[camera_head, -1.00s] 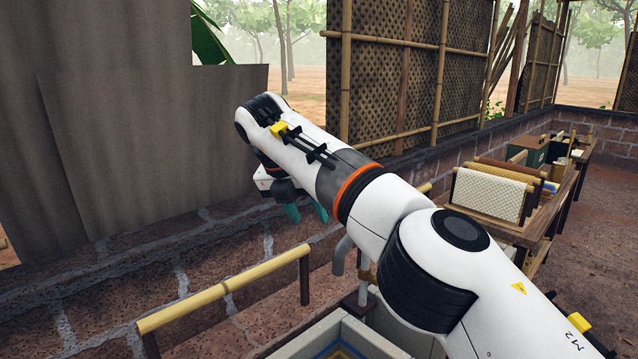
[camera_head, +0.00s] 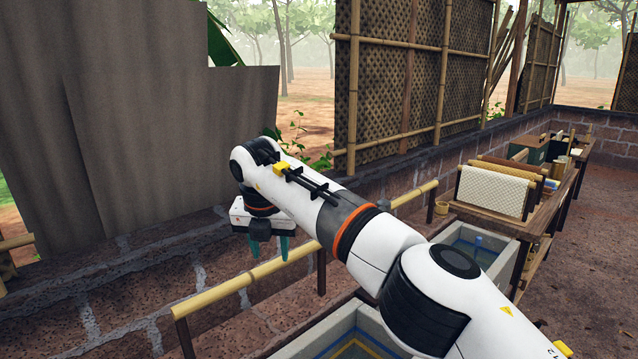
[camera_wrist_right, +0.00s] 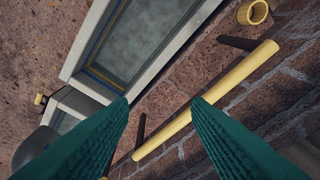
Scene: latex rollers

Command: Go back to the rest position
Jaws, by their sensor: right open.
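My right arm reaches in from the lower right in the head view. My right gripper (camera_head: 268,247) has teal fingers that point down, apart and with nothing between them, near the bamboo rail and the brick wall. In the right wrist view the two teal fingers of the right gripper (camera_wrist_right: 160,112) are spread wide and empty. The bamboo rail (camera_wrist_right: 225,90) and the trough lie beyond them. My left gripper is in neither view.
A bamboo rail (camera_head: 245,278) runs along the low brick wall (camera_head: 110,300). A concrete trough (camera_head: 300,345) stands below my arm; another trough (camera_head: 505,265) is at right. A table (camera_head: 545,235) with a roller and a pale woven sheet (camera_head: 492,192) stands farther right. Bare ground (camera_head: 590,280) lies beyond it.

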